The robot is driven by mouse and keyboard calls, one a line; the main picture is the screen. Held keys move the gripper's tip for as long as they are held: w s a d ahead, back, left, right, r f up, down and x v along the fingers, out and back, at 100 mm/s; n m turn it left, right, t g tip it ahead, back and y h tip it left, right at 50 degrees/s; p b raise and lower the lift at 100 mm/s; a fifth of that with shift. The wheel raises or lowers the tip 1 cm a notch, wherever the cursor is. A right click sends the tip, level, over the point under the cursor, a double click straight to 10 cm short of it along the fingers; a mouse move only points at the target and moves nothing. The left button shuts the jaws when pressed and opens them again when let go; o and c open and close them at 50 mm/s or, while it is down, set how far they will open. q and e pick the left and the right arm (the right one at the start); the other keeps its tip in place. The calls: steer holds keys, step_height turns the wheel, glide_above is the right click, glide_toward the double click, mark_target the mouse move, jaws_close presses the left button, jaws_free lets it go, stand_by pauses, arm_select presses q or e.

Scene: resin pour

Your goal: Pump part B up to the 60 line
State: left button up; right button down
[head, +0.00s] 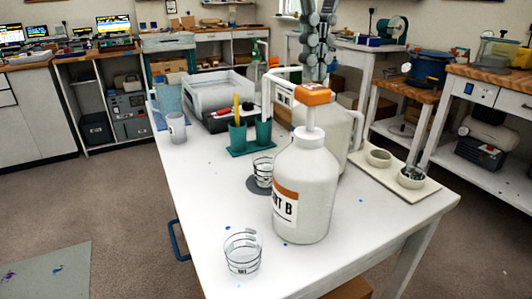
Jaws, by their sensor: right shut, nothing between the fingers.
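The part B bottle (304,190) is white with an orange-banded label and stands upright near the table's front. Its orange pump head (313,94) is raised on a white stem. My right gripper (315,76) is shut and empty, pointing down just above the pump head; I cannot tell whether it touches. A clear cup with dark marks (243,252) stands at the front left of the bottle. Another marked clear cup (263,172) stands on a dark round pad (254,187) behind, left of the bottle. The liquid levels are too small to read. My left gripper is out of view.
A white jug (345,125) stands right behind the bottle. Green holders (238,138) with a yellow stick, a grey tray (218,92) and a clear cup (176,128) are farther back. The table's front right (385,225) is clear.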

steer(key=shift+f+b, duration=0.65)
steer(key=shift+f, duration=0.25)
stand_by(0.3)
steer(key=shift+r+p, duration=0.85)
steer(key=shift+r, duration=0.05)
step_height(320, 180, up, 3)
steer(key=shift+f+p, duration=0.15)
steer(key=shift+p, duration=0.95)
steer(key=shift+r+b, duration=0.25)
steer(key=shift+b, duration=0.1)
steer(key=shift+r, duration=1.4)
